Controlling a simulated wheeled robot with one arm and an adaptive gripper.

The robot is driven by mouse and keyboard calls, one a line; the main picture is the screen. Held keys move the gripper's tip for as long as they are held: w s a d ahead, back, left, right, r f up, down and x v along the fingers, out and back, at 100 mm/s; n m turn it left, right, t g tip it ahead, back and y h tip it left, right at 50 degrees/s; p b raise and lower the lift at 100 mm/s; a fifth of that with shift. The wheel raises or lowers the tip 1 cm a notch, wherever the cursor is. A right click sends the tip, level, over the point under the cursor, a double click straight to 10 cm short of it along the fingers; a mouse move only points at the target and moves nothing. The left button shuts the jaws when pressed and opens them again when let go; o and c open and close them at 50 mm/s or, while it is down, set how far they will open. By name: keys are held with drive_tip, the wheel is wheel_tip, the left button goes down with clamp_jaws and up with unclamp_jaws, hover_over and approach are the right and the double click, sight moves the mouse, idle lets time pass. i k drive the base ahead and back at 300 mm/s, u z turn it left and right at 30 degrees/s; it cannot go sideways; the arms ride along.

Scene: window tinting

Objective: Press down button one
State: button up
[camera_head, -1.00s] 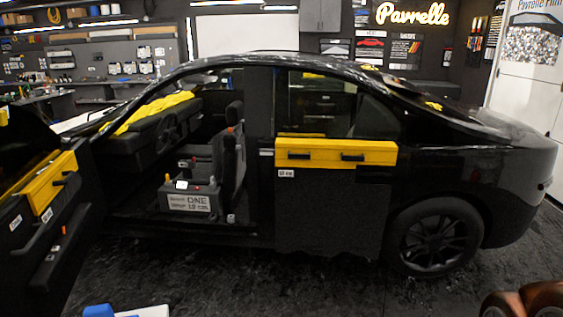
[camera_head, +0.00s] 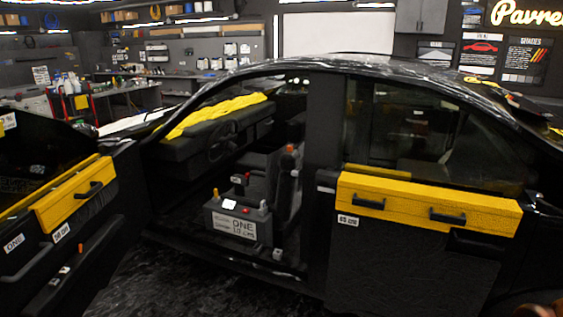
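A grey box (camera_head: 221,208) with a white label (camera_head: 236,224) reading "ONE" stands inside the black car's open front door area. Which of these is button one I cannot tell.
The black car (camera_head: 325,190) fills the middle and right. Its rear door carries a yellow panel (camera_head: 400,190) with two black handles. Dark floor (camera_head: 170,285) is clear between the open door and the sill. Benches and shelves line the back wall.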

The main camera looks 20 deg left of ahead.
sight(54, 282)
drive_tip(key=u, duration=0.85)
drive_tip(key=i, duration=0.8)
drive_tip(key=u, duration=1.15)
drive_tip(key=i, duration=0.25)
drive_tip(key=u, duration=0.2)
